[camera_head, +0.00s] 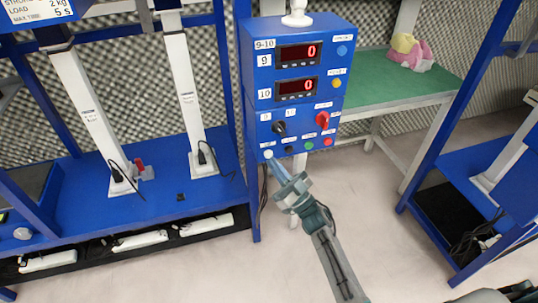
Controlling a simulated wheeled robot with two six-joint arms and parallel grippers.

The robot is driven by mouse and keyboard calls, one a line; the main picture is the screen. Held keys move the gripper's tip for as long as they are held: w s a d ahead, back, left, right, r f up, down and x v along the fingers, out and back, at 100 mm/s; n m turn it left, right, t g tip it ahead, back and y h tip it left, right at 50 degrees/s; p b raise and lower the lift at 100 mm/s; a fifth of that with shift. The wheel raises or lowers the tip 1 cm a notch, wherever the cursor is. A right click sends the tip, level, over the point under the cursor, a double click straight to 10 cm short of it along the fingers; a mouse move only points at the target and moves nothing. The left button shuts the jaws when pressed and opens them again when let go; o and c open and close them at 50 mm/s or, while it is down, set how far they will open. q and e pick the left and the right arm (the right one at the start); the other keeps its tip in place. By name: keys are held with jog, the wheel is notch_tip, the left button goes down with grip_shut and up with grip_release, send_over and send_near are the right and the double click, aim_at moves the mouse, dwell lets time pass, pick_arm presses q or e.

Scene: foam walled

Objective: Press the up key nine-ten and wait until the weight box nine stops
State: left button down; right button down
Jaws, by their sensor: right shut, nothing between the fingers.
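The blue control box (264,91) labelled 9-10 stands right of the blue rig. Its red displays for 9 (299,53) and 10 (297,87) both read 0. Along its lower edge are a white key (268,154), a black key (289,149), a green key (309,145) and a red key (328,141); their labels are too small to read. My right gripper (273,165) is shut and empty, its tips just below the white key. I cannot tell whether they touch it. Weight box nine cannot be made out. My left gripper is not in view.
The blue rig (200,200) with two white columns (188,95) fills the left. A green-topped table (375,75) with a pink and yellow bundle (410,52) stands behind the box. Another blue frame (455,135) is at right. Pale floor between is clear.

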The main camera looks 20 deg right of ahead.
jog(key=shift+w, duration=0.3)
